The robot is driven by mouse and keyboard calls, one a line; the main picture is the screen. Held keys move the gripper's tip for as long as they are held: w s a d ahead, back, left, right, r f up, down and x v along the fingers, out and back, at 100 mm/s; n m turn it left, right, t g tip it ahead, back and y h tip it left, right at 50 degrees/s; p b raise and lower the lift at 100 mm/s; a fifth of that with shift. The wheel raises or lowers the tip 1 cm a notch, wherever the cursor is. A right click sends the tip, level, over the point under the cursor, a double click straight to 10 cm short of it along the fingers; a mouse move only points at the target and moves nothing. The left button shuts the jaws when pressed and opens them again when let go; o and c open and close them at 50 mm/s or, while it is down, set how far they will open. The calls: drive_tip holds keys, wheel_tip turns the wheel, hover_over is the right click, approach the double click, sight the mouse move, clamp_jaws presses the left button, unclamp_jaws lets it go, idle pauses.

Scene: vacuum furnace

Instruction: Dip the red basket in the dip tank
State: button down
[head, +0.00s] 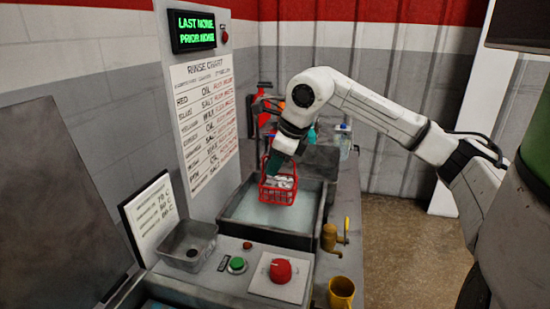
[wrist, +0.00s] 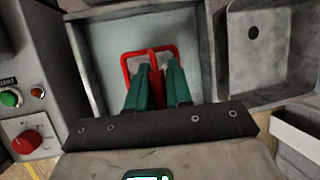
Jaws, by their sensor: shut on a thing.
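The red basket (head: 278,190) is a small wire basket with light grey pieces in it. It hangs over the dip tank (head: 228,221), a grey rectangular tank with pale liquid. My gripper (head: 275,162) has green fingers and is shut on the basket's handle. In the wrist view my gripper (wrist: 158,88) closes on a red upright part, and the red basket (wrist: 128,68) shows behind the fingers above the pale liquid of the dip tank (wrist: 214,60). I cannot tell whether the basket's bottom touches the liquid.
A control panel with a green button (head: 237,263) and red knob (head: 280,270) stands in front. A brass valve (head: 333,238) and yellow mug (head: 341,292) are at the right. A grey tray (head: 188,245) sits at left. A rinse chart (head: 205,110) hangs on a post.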

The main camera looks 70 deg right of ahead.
drive_tip(key=shift+f+b, duration=6.15)
drive_tip(key=shift+f, duration=0.3)
drive_tip(key=shift+r+p, duration=3.7)
drive_tip(key=shift+r, duration=4.35)
